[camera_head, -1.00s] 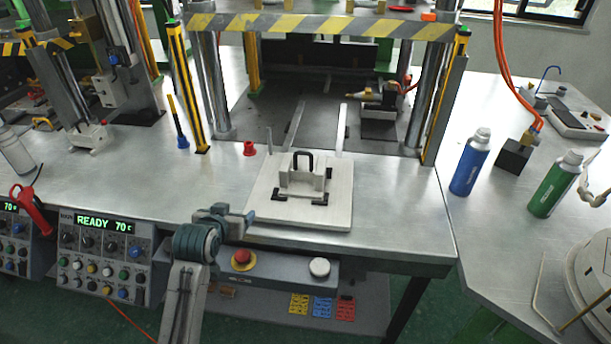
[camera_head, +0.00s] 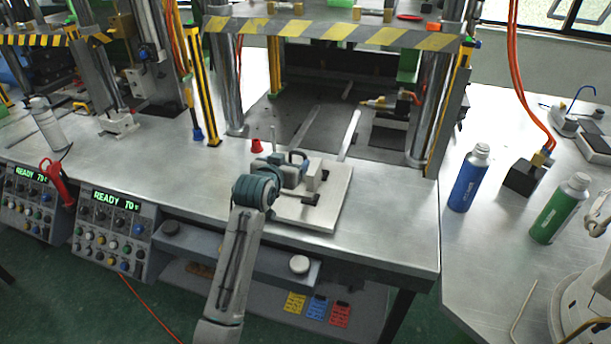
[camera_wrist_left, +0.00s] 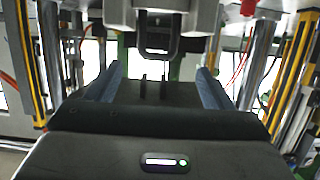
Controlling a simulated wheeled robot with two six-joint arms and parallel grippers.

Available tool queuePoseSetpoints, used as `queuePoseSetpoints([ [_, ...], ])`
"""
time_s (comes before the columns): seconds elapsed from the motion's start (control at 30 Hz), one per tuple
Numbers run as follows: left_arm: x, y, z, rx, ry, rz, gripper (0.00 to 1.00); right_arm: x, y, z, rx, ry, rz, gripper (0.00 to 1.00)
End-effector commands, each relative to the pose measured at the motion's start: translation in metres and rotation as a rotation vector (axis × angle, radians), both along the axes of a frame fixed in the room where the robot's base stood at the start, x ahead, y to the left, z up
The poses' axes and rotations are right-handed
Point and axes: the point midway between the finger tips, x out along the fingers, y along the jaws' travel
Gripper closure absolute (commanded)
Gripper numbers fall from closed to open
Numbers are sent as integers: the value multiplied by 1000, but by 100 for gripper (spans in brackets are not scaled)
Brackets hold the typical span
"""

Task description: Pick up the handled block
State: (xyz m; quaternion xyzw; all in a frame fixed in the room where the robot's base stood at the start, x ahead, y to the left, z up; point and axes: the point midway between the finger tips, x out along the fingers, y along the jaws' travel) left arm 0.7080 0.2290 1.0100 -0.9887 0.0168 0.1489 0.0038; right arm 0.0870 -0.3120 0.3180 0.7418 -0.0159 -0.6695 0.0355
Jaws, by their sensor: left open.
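The handled block (camera_head: 313,176) is a pale block with a dark loop handle (camera_head: 299,156). It sits on a light square plate (camera_head: 335,204) at the table's front, and my left gripper hides its left part. My left gripper (camera_head: 292,168) is open at the block's left side, close to the handle. In the left wrist view the dark handle (camera_wrist_left: 158,44) shows at top centre, beyond and between the two spread fingers (camera_wrist_left: 160,82). Whether the fingers touch it cannot be told.
A yellow-black striped press frame (camera_head: 335,30) with posts stands behind the plate. A red cap (camera_head: 257,145) is left of the plate. A blue bottle (camera_head: 468,180) and a green bottle (camera_head: 560,208) stand on the right table. Bare metal lies left of the plate.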

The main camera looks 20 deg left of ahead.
Motion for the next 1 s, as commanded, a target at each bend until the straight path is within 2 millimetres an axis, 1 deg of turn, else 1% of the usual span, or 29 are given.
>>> queuePoseSetpoints([
  [0.03, 9, 0, -1, 0, 2, 0, 26, 0, 0, 3, 0, 0, 0, 100],
  [0.1, 19, -1, -4, 0, 2, 0, 26, -1, 0, 5, 0, 1, 0, 100],
  [0.2, 31, -1, -8, 0, 1, 0, 26, -1, 0, 6, 0, 1, 0, 100],
  [0.37, 40, -2, -12, 0, 1, 0, 26, -2, 0, 8, 0, 1, 0, 100],
  [0.47, 48, -4, -14, -1, 3, 0, 26, -3, 0, 13, 0, 2, 0, 100],
  [0.6, 65, -9, -20, -1, 3, -1, 26, -5, 0, 21, 0, 3, 0, 100],
  [0.7, 77, -9, -25, 0, 2, 0, 26, -5, 0, 23, 0, 3, 0, 100],
  [0.83, 85, -9, -29, 0, 2, 0, 26, -5, 1, 25, 1, 2, 0, 100],
  [1.0, 87, -9, -30, 0, 1, 0, 26, -5, 1, 24, 1, 2, -1, 100],
])
